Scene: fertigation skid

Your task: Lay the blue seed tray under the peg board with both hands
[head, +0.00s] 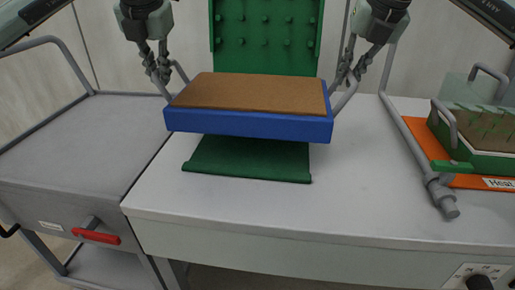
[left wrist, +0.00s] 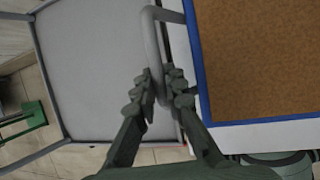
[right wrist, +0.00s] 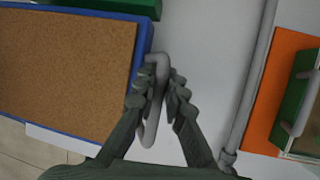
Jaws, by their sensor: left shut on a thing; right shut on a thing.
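The blue seed tray (head: 250,123), filled with brown soil (head: 255,93), is held level above the white bench. It hangs over part of the green base of the peg board (head: 245,160). The upright green peg board (head: 265,38) with several pegs stands behind it. My left gripper (head: 160,77) is shut on the tray's left grey handle (left wrist: 152,40). My right gripper (head: 347,80) is shut on the right grey handle (right wrist: 152,125). The tray hides the middle of the base and the foot of the upright board.
A grey cart (head: 75,140) with a red handle (head: 96,236) stands left of the white bench (head: 370,190). At right, a grey bar (head: 415,145) runs beside an orange mat (head: 425,140) bearing a green planted tray (head: 485,155). The bench between is clear.

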